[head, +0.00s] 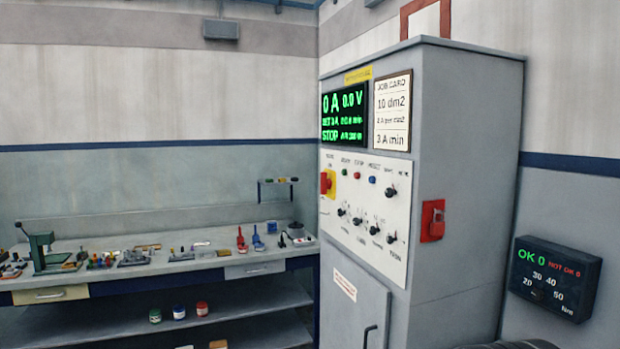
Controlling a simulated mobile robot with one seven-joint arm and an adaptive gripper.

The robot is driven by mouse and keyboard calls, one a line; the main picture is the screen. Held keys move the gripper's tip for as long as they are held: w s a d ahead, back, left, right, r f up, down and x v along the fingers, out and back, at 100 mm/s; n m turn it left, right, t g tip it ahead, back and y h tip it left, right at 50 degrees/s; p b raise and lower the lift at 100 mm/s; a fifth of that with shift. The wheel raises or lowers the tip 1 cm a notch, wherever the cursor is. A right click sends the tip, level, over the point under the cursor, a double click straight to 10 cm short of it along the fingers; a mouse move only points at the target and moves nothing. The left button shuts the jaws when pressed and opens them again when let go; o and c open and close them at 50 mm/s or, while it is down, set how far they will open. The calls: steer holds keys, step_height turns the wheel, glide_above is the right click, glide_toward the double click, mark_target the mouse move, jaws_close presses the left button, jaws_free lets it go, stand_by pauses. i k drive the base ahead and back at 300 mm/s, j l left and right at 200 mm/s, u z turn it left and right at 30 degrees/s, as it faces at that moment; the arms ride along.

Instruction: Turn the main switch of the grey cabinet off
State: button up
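The grey cabinet (455,150) stands right of the middle, its front panel turned to the left. A red rotary switch on a yellow plate (333,186), which looks like the main switch, sits at the left edge of the white control panel (370,262). It is seen at a steep angle, and I cannot tell its knob's position. The green-lettered display (344,114) above reads 0 A, 0.0 V and STOP. A red box-like fitting (433,221) is on the cabinet's right side. My gripper is not in view.
A job card (392,110) is beside the display. The panel also carries small buttons and several black knobs (375,230). A workbench (150,264) with tools runs along the left wall. A dark display box (553,279) is on the right wall.

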mark_target(327, 184)
steer(key=i+j+z, duration=0.1)
steer(key=i, duration=0.4)
steer(key=i+j+z, duration=0.1)
steer(key=i+j, duration=0.55)
steer(key=i, duration=0.25)
steer(key=i+j+z, duration=0.15)
steer(key=i, duration=0.3)
steer(key=j, duration=0.1)
